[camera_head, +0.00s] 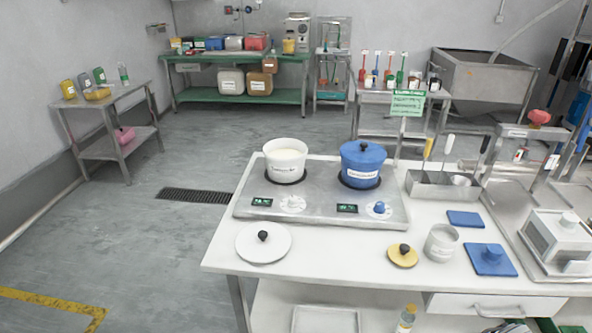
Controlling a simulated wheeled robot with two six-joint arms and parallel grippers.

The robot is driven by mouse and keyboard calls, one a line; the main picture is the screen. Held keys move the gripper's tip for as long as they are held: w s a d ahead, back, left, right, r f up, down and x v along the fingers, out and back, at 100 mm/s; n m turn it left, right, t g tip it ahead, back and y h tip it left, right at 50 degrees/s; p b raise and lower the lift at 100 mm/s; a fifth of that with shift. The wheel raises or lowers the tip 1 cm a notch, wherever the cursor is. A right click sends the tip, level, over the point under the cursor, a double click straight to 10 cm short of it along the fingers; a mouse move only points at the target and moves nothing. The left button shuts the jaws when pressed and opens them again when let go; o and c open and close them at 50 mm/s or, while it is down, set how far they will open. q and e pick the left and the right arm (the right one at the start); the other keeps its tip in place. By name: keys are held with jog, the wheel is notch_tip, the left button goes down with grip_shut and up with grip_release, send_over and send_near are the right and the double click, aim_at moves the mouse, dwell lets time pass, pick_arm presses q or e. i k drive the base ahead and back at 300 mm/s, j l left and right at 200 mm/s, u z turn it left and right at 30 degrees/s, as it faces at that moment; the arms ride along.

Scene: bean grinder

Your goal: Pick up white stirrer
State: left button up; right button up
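A white-handled utensil (448,145), which looks like the white stirrer, stands upright at the steel holder (425,187) on the right part of the white table. A yellow-handled one (428,148) stands just left of it. Their lower ends are hidden in or behind the holder. Neither of my grippers is in view.
A white pot (286,160) and a blue lidded pot (362,165) sit on the hotplate (320,208), left of the holder. A white lid (263,243), a yellow lid (403,256), a metal cup (441,243) and blue pieces (489,260) lie in front.

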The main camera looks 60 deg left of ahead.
aim_at(450, 138)
jog(key=u, duration=0.45)
jog(key=i+u, duration=0.15)
jog(key=u, duration=0.7)
jog(key=i+l+u, duration=0.1)
jog(key=u, duration=0.75)
jog(key=k+l, duration=0.1)
jog(key=i+l, duration=0.35)
jog(key=l+z, duration=0.05)
